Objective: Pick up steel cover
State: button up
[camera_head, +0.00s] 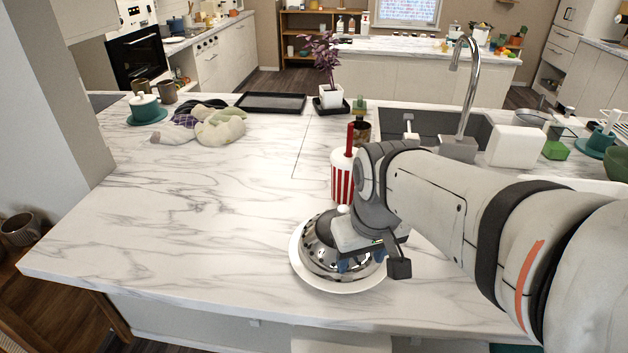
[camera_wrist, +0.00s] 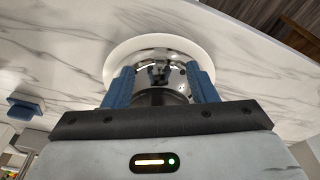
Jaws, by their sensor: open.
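The steel cover (camera_head: 318,246) is a shiny dome on a white plate (camera_head: 299,271) near the front edge of the marble counter. In the wrist view the cover (camera_wrist: 152,55) shows between my two blue fingers, with the plate (camera_wrist: 118,56) behind it. My gripper (camera_head: 361,263) is over the right side of the cover in the head view. It also shows in the wrist view (camera_wrist: 160,88), open, with one finger on each side of the dome. I cannot tell whether the fingers touch it. Part of the cover is hidden by my gripper.
A red-and-white striped cup (camera_head: 342,178) with a red straw stands just behind the cover. A sink with a tall faucet (camera_head: 468,85) is at the back right. The counter's left front is clear.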

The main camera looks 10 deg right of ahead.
aim_at(344, 208)
jog(key=w+r+n, duration=0.2)
jog(key=w, duration=0.1)
jog(key=w+r+n+g, duration=0.1)
jog(key=w+r, duration=0.1)
jog(key=w, duration=0.2)
jog(key=w+r+n+g, duration=0.1)
jog(key=w+r+n, duration=0.1)
jog(key=w+r, duration=0.1)
jog(key=shift+w+d+n, duration=0.3)
jog(key=shift+w+d, duration=0.05)
jog(key=shift+w, duration=0.2)
jog(key=shift+w+f, duration=0.1)
jog(key=shift+w, duration=0.2)
jog(key=shift+f+n, duration=0.3)
jog(key=shift+f, duration=0.05)
jog(key=f, duration=0.6)
jog(key=shift+w+a+f+p, duration=0.1)
jog(key=shift+a+f+p, duration=0.2)
jog(key=shift+a+p, duration=0.1)
jog(key=shift+c, duration=0.4)
grip_shut()
